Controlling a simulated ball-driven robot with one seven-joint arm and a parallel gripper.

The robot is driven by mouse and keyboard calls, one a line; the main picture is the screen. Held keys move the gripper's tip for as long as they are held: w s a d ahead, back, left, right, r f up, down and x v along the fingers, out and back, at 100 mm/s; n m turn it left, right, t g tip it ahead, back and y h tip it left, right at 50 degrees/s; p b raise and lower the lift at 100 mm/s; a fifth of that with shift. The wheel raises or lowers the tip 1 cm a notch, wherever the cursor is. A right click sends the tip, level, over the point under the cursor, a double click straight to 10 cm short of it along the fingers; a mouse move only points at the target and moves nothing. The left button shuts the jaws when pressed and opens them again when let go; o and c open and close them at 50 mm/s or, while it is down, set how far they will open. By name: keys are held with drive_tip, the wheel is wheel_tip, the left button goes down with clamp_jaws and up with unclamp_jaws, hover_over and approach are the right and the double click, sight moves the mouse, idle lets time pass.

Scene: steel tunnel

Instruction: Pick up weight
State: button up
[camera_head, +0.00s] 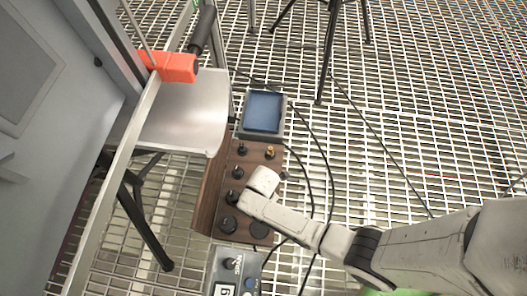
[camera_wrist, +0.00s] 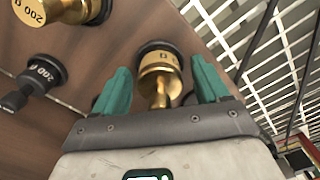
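A brass weight (camera_wrist: 160,72) with a knob stands in a dark round socket in the wooden weight block (camera_wrist: 65,130). My gripper (camera_wrist: 161,82) is open, with one teal finger on each side of this weight. I cannot tell whether the fingers touch it. In the head view, my gripper (camera_head: 262,182) is over the wooden block (camera_head: 205,205), and its fingertips and the weight between them are hidden. Another brass weight marked 200 g (camera_wrist: 65,10) and a black weight marked 200 g (camera_wrist: 38,80) are to the left in the wrist view.
Several black weights (camera_head: 228,224) and a small brass one (camera_head: 270,152) stand on the block. A blue-topped scale (camera_head: 262,111) is behind it, and a grey box with knobs (camera_head: 236,270) is in front. Cables (camera_head: 328,180) run to the right over the grating floor.

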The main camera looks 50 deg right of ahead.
clamp_jaws()
idle(0.5)
